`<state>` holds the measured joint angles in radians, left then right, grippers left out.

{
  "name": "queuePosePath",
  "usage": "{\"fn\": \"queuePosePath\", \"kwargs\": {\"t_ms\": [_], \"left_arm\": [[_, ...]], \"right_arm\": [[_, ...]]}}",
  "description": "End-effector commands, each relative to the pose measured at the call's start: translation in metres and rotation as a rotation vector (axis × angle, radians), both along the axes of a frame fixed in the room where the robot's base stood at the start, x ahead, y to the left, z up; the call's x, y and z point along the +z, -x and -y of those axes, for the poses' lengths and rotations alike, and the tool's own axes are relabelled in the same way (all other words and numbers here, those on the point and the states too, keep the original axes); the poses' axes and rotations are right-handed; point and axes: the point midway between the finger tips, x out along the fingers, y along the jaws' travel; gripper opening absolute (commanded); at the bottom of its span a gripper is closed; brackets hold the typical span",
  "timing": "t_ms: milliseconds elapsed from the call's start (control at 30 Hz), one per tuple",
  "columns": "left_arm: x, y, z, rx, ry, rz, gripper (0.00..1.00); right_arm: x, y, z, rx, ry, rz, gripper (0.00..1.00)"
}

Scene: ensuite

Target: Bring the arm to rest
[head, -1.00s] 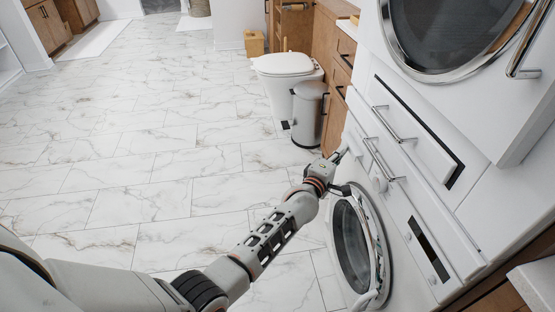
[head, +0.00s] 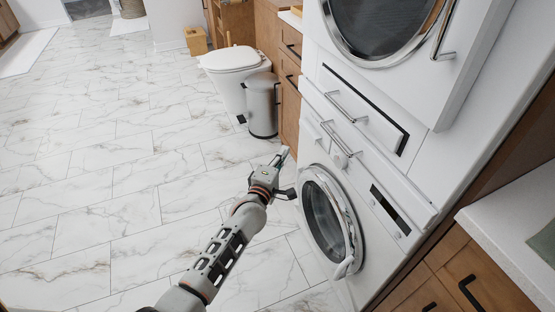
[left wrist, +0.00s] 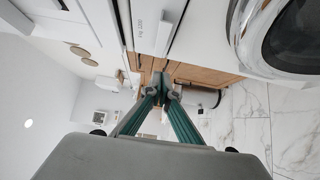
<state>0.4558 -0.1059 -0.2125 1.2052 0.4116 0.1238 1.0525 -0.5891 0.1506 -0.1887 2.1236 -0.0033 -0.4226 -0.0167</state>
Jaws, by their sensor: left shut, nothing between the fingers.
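My left arm reaches in from the bottom of the head view over the marble floor. Its gripper (head: 282,157) is in front and to the left of the lower washer door (head: 325,215), apparently in free air. In the left wrist view the two teal fingers (left wrist: 162,80) meet at their tips with nothing between them. The gap between gripper and machine is hard to judge. My right gripper is not in view.
A white stacked washer and dryer (head: 430,165) with bar handles stands on the right. A grey bin (head: 262,105) and a toilet (head: 235,62) stand beyond the gripper. A counter (head: 510,225) is at lower right. The floor (head: 110,170) on the left is clear.

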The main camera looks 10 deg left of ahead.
Motion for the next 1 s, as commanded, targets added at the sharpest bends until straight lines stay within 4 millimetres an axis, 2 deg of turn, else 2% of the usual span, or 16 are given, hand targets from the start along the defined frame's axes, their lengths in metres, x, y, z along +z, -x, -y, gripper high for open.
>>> {"fn": "queuePosePath", "kwargs": {"t_ms": [33,200,467,567,667,767,1000], "left_arm": [[0.005,0.007,-0.002,0.0,0.0,0.004,0.0],[0.002,0.025,-0.005,0.001,0.0,0.001,0.0],[-0.001,0.032,-0.007,0.0,-0.003,0.0,0.0],[-0.005,0.042,-0.009,-0.005,-0.049,-0.006,0.0],[-0.015,0.068,-0.015,-0.02,-0.176,-0.018,0.0],[-0.029,0.11,-0.023,-0.052,-0.381,-0.036,0.0],[-0.064,0.232,-0.046,-0.194,-0.932,-0.082,0.0]], "right_arm": [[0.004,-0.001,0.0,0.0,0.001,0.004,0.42],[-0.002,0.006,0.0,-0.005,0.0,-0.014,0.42],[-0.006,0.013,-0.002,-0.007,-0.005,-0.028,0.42],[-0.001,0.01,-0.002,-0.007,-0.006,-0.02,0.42],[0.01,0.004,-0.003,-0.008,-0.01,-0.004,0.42],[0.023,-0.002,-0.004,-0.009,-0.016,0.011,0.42],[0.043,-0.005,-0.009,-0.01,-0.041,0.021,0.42]]}}
